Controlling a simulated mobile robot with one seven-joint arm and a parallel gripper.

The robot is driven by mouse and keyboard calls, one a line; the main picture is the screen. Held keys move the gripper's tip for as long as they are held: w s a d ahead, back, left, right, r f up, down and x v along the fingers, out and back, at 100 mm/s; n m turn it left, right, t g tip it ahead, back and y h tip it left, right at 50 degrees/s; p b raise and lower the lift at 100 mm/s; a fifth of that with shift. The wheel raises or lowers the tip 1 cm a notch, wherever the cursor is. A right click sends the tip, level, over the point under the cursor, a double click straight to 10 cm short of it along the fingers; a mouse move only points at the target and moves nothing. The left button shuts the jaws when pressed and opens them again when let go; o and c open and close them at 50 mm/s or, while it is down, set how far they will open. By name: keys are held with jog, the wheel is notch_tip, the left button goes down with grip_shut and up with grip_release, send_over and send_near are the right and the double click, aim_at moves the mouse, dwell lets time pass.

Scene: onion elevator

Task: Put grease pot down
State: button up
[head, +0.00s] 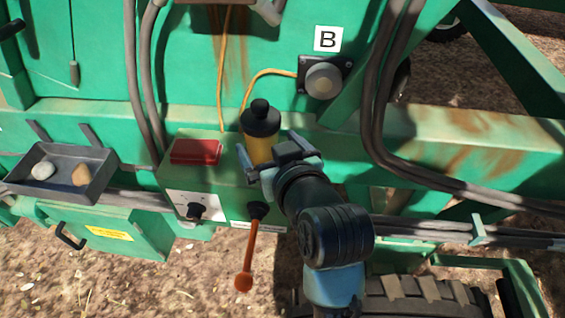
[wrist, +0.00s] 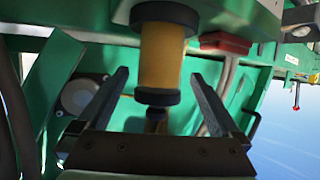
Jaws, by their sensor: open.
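The grease pot (head: 259,148) is a yellow cylinder with a black cap and knob. It stands upright on the green control box (head: 228,178), to the right of a red pad (head: 196,151). My gripper (head: 272,152) is open in front of the pot and hides its lower part in the head view. In the wrist view, which looks upside down, the pot (wrist: 161,55) shows between my two spread fingers (wrist: 158,78), with a gap on each side. Its black base meets the green surface at the top of that picture. How deep the pot sits between the fingers is unclear.
An orange-handled lever (head: 247,255) and a black knob (head: 196,211) are on the box front. A grey tray (head: 75,190) with two stones is at left. A round grey knob (head: 323,80) under label B, hanging cables (head: 377,100) and an orange wire are close by.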

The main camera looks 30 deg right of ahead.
jog(key=d+b+v, duration=0.1)
jog(key=v, duration=0.7)
jog(key=w+a+r+n+t, duration=0.1)
jog(key=w+a+r+t, duration=0.2)
jog(key=r, duration=0.7)
jog(key=w+a+r+t, duration=0.2)
jog(key=a+r+t, duration=0.25)
jog(key=r, duration=0.45)
jog(key=s+a+r+t, duration=0.3)
jog(key=a+r, duration=0.1)
jog(key=r, duration=0.4)
jog(key=s+a+r+t+y, duration=0.1)
jog(key=s+a+r+t, duration=0.2)
jog(key=r, duration=0.6)
jog(key=shift+s+a+r+y, duration=0.2)
jog(key=shift+s+a+y, duration=0.1)
jog(key=shift+a, duration=0.4)
jog(key=shift+w+t, duration=0.1)
jog(key=shift+t, duration=0.15)
